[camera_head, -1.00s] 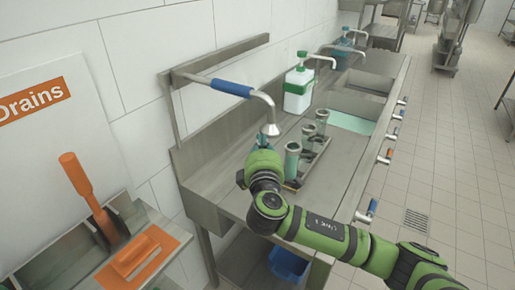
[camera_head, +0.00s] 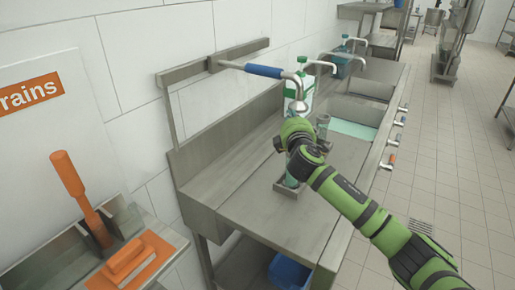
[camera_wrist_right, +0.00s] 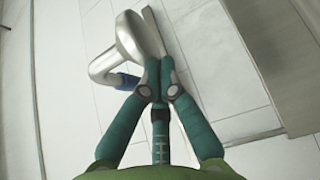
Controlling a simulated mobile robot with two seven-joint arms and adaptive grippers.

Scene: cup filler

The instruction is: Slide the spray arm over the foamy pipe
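The spray arm (camera_head: 265,71) is a silver pipe with a blue sleeve, mounted on the wall rail and ending in a down-turned nozzle (camera_head: 298,106). The nozzle looms silver in the right wrist view (camera_wrist_right: 138,38). My right gripper (camera_head: 294,122) is just under the nozzle; in the wrist view its teal fingers (camera_wrist_right: 158,72) are together beside the nozzle. They seem to touch it, but do not wrap around it. Upright pipes stand in a rack (camera_head: 287,191); a grey one (camera_head: 323,124) shows behind my gripper, others are mostly hidden. I cannot tell which is foamy. My left gripper is out of view.
A steel rail (camera_head: 235,53) runs along the wall above the steel counter (camera_head: 265,210). Sinks with coloured handles (camera_head: 392,158) line the right.

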